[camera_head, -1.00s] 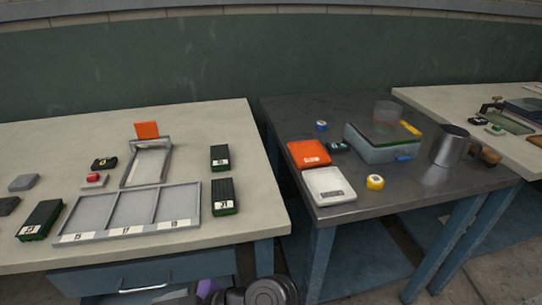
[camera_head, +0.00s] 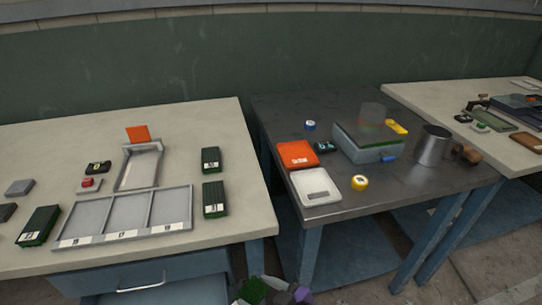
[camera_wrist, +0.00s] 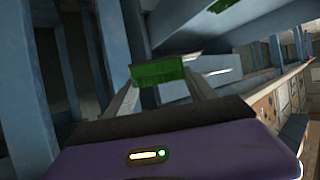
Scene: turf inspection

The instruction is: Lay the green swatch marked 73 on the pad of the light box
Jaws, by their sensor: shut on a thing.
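My gripper (camera_wrist: 160,85) is shut on a green swatch (camera_wrist: 158,73) in the wrist view, held up between the two fingers. The same green swatch (camera_head: 252,291) shows at the bottom edge of the head view, low in front of the tables, partly cut off by the frame. Its number cannot be read. I cannot tell for sure which thing is the light box. A grey-blue box (camera_head: 368,153) with a see-through top stands on the dark middle table. Dark flat equipment (camera_head: 515,105) is on the right table.
Dark green blocks (camera_head: 210,161) and a three-part tray (camera_head: 92,216) lie on the left table (camera_head: 60,150). The middle table holds a white scale (camera_head: 315,187), an orange block (camera_head: 296,154), a yellow tape (camera_head: 359,183) and a metal cup (camera_head: 432,146). Blue table legs (camera_head: 310,255) stand close by.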

